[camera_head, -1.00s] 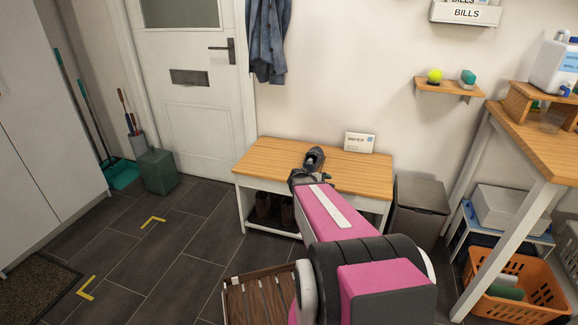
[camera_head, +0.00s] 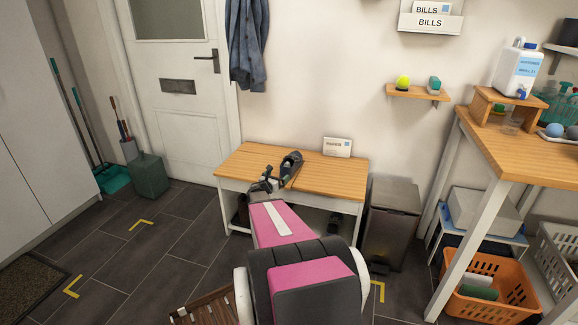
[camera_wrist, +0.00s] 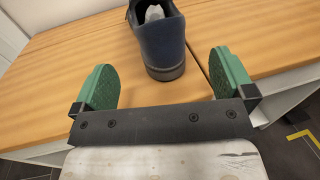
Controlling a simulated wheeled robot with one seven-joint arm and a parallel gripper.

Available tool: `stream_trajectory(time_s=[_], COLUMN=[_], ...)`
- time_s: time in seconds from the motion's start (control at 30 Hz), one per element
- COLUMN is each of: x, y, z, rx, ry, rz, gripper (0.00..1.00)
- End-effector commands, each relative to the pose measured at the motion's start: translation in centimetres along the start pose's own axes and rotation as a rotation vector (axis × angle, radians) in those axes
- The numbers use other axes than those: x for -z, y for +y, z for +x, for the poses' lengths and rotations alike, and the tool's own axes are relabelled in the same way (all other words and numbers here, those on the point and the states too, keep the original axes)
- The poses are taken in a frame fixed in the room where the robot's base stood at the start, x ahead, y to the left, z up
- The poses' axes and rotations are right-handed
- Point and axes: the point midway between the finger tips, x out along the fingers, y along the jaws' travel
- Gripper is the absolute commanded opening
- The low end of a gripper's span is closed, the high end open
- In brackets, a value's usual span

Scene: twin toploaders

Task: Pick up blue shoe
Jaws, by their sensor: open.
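The blue shoe (camera_wrist: 156,38) is dark navy with a dark sole and lies on the wooden bench top, heel toward my gripper in the wrist view. It also shows as a dark shoe on the bench in the head view (camera_head: 291,168). My gripper (camera_wrist: 163,80) is open, with green pads to the left and right. The shoe's heel lies ahead of and roughly between the pads, with space on both sides. In the head view, my gripper (camera_head: 266,180) is at the bench's front edge, just left of the shoe.
The bench (camera_head: 335,180) has a white card (camera_head: 337,147) at its back and footwear beneath. A grey bin (camera_head: 391,222) stands to its right. A wooden table (camera_head: 530,150) and an orange crate (camera_head: 491,288) are farther right. Bench top left of the shoe is clear.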

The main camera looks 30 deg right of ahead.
Motion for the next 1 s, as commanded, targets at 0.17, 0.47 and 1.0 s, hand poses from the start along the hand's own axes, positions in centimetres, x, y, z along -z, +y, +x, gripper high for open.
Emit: stream_trajectory(time_s=[0.17,0.47,1.0], x=[0.0,-0.4,-0.6], y=[0.1,0.5,0.5], z=[2.2,4.8,7.4], rx=[0.001,0.002,0.001], ry=[-0.001,-0.001,0.000], rz=[0.001,0.002,0.002], gripper=[1.00,1.00,0.67])
